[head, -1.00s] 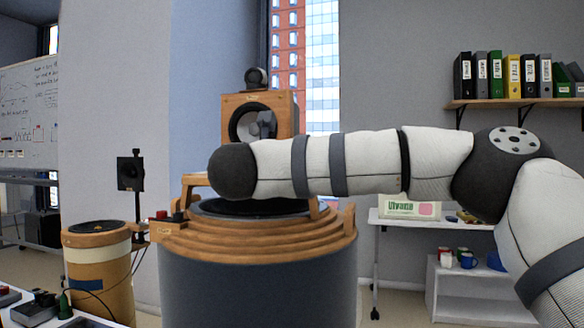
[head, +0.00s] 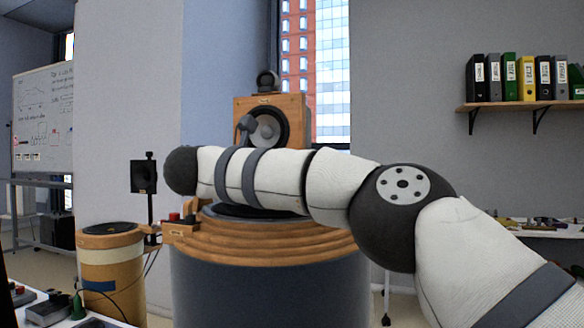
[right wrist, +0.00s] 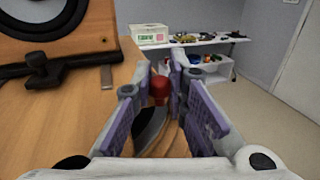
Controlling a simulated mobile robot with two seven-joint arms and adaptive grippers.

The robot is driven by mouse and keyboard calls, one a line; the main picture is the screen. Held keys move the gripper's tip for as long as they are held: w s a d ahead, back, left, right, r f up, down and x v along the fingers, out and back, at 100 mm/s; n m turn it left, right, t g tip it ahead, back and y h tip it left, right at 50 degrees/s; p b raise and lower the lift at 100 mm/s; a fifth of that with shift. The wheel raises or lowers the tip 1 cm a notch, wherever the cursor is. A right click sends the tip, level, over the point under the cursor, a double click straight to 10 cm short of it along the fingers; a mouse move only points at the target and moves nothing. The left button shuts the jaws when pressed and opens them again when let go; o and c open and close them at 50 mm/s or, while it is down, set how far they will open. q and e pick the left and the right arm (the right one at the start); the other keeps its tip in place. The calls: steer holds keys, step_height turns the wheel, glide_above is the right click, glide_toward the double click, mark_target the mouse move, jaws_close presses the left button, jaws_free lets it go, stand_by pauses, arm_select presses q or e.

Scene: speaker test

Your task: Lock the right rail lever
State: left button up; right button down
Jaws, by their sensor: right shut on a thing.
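In the right wrist view, a red-knobbed lever (right wrist: 160,88) stands between the purple-padded fingers of my right gripper (right wrist: 162,72), which is shut on it. The lever is at the right edge of a wooden platform (right wrist: 85,110). Its lower part is partly hidden. In the head view my right arm crosses in front of the round wooden stand (head: 270,236) and hides the right gripper and this lever. A wooden speaker (head: 270,130) stands on top of the stand. My left gripper is not in view.
A dark clamp (right wrist: 42,70) sits beside the speaker in the right wrist view. A small box with a red button (head: 174,217) is at the stand's left. A wooden drum (head: 110,262) stands further left. A shelf with binders (head: 520,105) hangs at right.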

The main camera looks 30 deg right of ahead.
steer(key=c, duration=1.6)
jaws_free()
steer(key=shift+d, duration=0.1)
steer(key=shift+o, duration=0.2)
steer(key=v, duration=1.2)
steer(key=shift+f, duration=0.15)
